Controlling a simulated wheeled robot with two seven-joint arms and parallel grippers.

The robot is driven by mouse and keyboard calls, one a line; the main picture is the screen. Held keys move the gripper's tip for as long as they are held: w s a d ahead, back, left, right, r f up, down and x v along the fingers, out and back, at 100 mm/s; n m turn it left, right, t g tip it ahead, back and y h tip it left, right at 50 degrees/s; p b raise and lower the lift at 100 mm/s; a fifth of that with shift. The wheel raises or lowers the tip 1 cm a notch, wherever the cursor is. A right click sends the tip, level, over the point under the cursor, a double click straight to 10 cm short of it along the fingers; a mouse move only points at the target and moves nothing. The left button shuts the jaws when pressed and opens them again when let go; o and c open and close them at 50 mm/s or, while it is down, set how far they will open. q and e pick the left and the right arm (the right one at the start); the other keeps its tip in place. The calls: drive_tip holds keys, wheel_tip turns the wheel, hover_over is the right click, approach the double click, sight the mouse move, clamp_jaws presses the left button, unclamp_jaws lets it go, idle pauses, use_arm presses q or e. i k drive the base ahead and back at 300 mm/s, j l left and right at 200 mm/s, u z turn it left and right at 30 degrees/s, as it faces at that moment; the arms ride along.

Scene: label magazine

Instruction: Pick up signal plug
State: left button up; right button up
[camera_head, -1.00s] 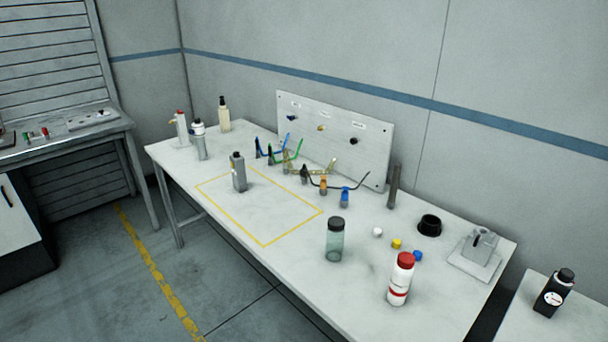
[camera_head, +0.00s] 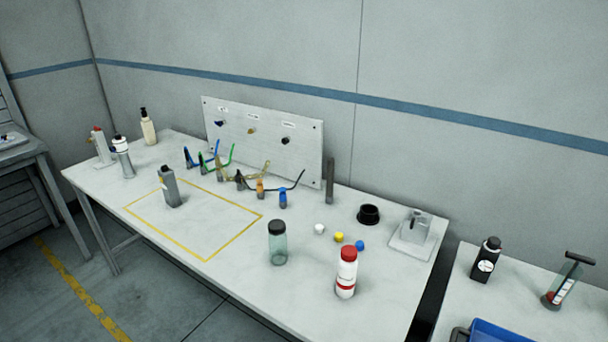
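Several small plugs stand in a row on the white table (camera_head: 210,285), in front of an upright white panel (camera_head: 265,160). They include a dark plug with a blue cable (camera_head: 188,158), a dark one with a green cable (camera_head: 203,164), a tan one (camera_head: 221,171), an orange one (camera_head: 260,188) and a blue one (camera_head: 283,198). A black cable arcs behind the last ones. The panel has three labelled sockets, but the labels are too small to read, so I cannot tell which plug is the signal plug. Neither of my grippers is in view.
A grey container (camera_head: 169,190) stands by the yellow outline. A black ring (camera_head: 368,214) and a grey fixture (camera_head: 413,233) are at right. A second table holds a blue tray (camera_head: 492,333).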

sight(238, 180)
drive_tip(key=j+z, duration=0.4)
drive_tip(key=j, duration=0.35)
drive_tip(key=j+z, duration=0.4)
drive_tip(key=j, duration=0.4)
drive_tip(key=k+j+z, duration=0.15)
drive_tip(key=j+z, duration=0.25)
drive_tip(key=j, duration=0.3)
